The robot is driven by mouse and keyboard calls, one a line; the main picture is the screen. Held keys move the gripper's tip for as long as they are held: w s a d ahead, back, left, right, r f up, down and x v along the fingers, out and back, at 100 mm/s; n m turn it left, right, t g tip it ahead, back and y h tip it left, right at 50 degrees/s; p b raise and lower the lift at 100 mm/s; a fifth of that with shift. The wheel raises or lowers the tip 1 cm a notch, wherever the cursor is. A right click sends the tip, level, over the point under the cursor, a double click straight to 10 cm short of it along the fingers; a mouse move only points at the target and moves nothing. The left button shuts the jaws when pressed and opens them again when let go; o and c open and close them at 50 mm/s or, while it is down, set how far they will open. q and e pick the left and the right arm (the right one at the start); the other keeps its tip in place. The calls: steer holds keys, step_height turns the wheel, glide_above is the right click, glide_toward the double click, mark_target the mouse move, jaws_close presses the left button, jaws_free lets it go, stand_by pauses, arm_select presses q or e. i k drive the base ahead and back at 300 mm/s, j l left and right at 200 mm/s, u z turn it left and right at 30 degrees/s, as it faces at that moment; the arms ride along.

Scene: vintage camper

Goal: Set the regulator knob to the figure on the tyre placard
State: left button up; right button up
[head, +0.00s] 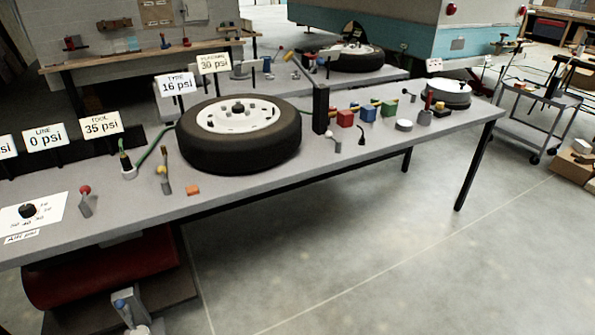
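The regulator knob (27,210) is small and black. It sits on a white dial plate (55,207) at the left end of the bench; the dial figures are tiny and I cannot tell where the knob points. A label reading "AIR psi" (21,238) lies below the dial. A sign that appears to read "PLACARD 30 psi" (213,63) stands behind the tyre (240,152), which lies flat on the bench. Other signs read "TYRE 16 psi" (175,84), "TOOL 35 psi" (100,125) and "LINE 0 psi" (45,135). Neither gripper is in view.
A red-tipped lever (85,201) stands right of the dial. Several small fittings, coloured blocks (367,113) and a black post (320,109) stand farther along the bench. A red tank (103,270) lies below it. The floor in front is clear.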

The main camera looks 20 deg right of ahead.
mark_target(27, 210)
steer(key=u, duration=1.15)
